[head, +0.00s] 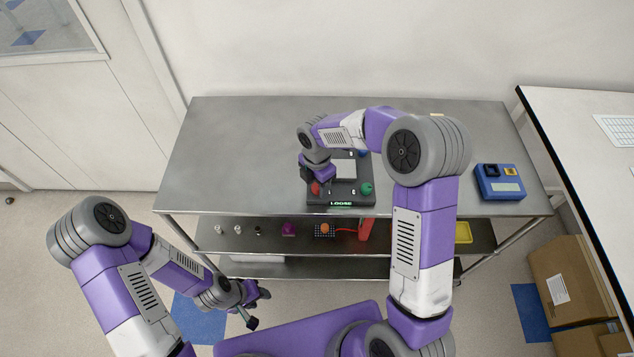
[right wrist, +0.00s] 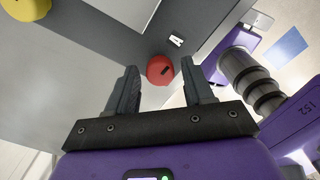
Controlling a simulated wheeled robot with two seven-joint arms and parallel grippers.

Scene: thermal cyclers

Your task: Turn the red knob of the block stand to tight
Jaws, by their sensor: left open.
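The dark block stand (head: 345,194) sits on the steel table, with a lit green "LOOSE" label on its front. Its red knob (head: 315,188) is at the front left corner, partly covered by my right gripper (head: 314,172). In the right wrist view the red knob (right wrist: 160,70) bears a dark mark and shows between and beyond the open fingers of my right gripper (right wrist: 160,88). I cannot tell whether they touch it. My left gripper (head: 252,303) is open and empty, low in front of the table.
The stand also has a green knob (head: 366,188), a blue knob (head: 363,154) and a yellow knob (right wrist: 24,8). A blue device (head: 498,184) stands at the table's right. Small items lie on the shelf below. The table's left side is clear.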

